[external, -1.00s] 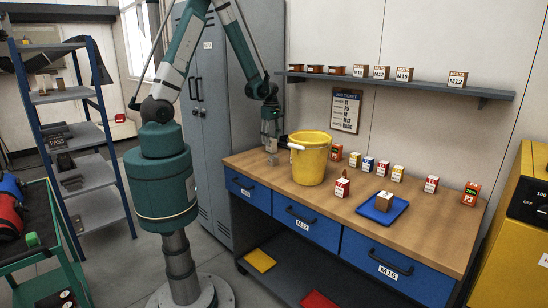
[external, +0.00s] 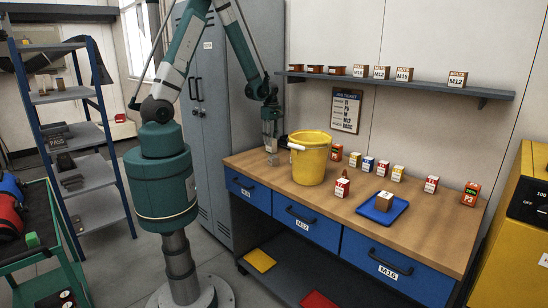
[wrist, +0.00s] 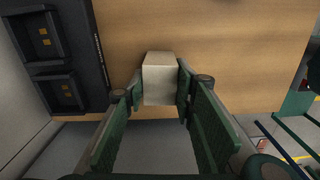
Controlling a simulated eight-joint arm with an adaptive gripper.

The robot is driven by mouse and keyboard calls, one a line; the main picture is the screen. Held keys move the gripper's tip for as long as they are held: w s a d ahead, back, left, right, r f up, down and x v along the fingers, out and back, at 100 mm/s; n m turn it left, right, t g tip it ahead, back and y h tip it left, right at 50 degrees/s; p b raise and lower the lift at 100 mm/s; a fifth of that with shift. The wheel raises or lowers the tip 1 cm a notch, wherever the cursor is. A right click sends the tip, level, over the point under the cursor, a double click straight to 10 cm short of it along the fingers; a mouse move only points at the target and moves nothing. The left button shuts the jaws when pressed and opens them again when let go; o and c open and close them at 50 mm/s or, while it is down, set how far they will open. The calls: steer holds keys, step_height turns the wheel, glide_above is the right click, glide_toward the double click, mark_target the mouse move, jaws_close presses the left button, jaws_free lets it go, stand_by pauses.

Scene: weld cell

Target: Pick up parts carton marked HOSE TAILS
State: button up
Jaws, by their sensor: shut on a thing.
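My gripper (external: 271,149) is over the left end of the workbench, left of the yellow bucket. In the wrist view its two green fingers (wrist: 160,91) are shut on a small pale carton (wrist: 160,82), one finger on each side. The same carton shows in the external view (external: 272,160) as a small brownish block under the fingers, at the benchtop. I cannot read any marking on it, so I cannot tell whether it says HOSE TAILS. I cannot tell whether it touches the bench.
The yellow bucket (external: 309,160) stands just right of my gripper. Several small cartons stand farther right on the wooden bench (external: 335,198), near a blue tray (external: 371,213) bearing a brown carton. A grey shelf (external: 400,82) with cartons hangs above. A grey locker (external: 205,140) stands behind.

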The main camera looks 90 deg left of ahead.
steer(key=shift+r, duration=0.15)
steer(key=shift+r+b, duration=0.4)
steer(key=shift+r, duration=4.45)
